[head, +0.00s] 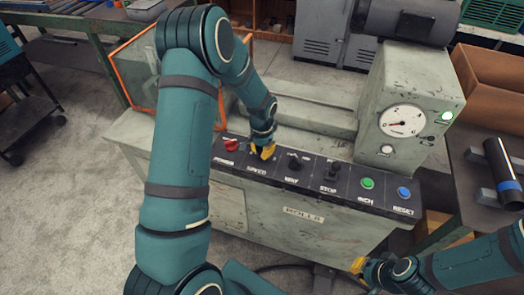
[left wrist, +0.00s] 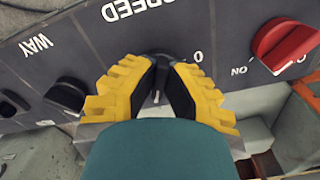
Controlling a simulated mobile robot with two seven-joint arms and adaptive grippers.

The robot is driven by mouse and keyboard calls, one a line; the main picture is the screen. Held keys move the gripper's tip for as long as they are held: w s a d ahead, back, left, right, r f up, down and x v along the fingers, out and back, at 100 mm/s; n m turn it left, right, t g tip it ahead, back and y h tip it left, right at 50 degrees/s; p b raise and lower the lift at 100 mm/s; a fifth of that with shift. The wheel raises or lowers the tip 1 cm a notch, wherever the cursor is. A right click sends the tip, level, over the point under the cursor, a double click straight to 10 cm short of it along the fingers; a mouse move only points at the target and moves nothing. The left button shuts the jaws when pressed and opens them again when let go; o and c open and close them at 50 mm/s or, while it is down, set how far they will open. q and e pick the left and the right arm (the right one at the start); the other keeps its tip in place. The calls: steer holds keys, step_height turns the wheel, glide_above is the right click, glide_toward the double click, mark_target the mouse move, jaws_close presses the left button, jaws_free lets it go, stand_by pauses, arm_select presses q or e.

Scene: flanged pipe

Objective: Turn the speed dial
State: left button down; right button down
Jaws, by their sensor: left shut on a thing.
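The speed dial (left wrist: 160,62) is a black knob on the dark control panel (head: 350,190), beside the "SPEED" label. My left gripper (head: 263,151) is over that label's section of the panel. In the left wrist view its yellow fingers (left wrist: 161,88) are shut on the dial from both sides. The fingers and palm hide much of the dial, and its exact setting is hard to read; a "0" mark shows beside it. My right gripper (head: 358,267) is low at the right, in front of the machine and away from the panel; its finger opening is unclear.
A red switch (head: 231,145) is just left of the dial and a black way knob (head: 295,162) just right. The stop lever (head: 332,172), green inch button (head: 368,183) and blue reset button (head: 404,193) follow. A round gauge (head: 402,121) is on the grey housing.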

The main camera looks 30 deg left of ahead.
arm_select(q)
steer(key=shift+s+m, duration=0.1)
steer(key=shift+m, duration=0.4)
steer(key=c, duration=1)
jaws_free()
step_height(320, 180, up, 12)
